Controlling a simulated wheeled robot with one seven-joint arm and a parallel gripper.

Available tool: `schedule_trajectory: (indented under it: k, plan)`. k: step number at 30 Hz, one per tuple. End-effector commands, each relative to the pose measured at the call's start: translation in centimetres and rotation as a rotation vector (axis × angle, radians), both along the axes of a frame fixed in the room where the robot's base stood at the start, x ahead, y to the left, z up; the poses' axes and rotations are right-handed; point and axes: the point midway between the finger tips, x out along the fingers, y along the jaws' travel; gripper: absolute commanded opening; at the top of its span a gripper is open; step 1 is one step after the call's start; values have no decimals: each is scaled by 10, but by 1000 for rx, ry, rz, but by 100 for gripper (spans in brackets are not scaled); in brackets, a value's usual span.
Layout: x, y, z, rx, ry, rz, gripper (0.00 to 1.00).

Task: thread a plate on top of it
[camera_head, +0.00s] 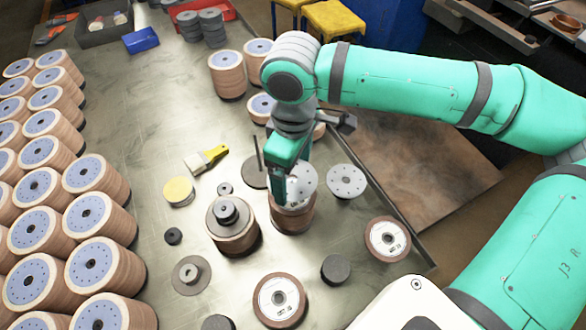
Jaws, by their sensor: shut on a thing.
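My gripper (281,188) points down at the middle of the table, shut on a light grey perforated plate (304,180). The plate is over a stack of brown flap discs (293,219). The fingers hide part of the plate and the stack top, so I cannot tell whether the plate touches the stack or is on a spindle. A similar perforated plate (346,181) lies flat on the table just to the right. Left of the gripper stands another disc stack (233,237) with a dark grey flange and nut (224,211) on top.
Many disc stacks (92,215) fill the table's left side. A brush (206,159), a yellow-topped disc (178,191), a flanged ring (190,275), dark pucks (335,268) and single flap discs (387,239) lie around the gripper. More stacks (227,75) stand behind. The table's right edge is close.

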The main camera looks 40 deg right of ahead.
Motion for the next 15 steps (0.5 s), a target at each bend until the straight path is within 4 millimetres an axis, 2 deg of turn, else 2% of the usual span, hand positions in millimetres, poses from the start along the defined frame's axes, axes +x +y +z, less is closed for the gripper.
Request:
schedule_trajectory:
  k: [15]
  plan:
    - [0, 0, -11, 1, 0, 0, 62]
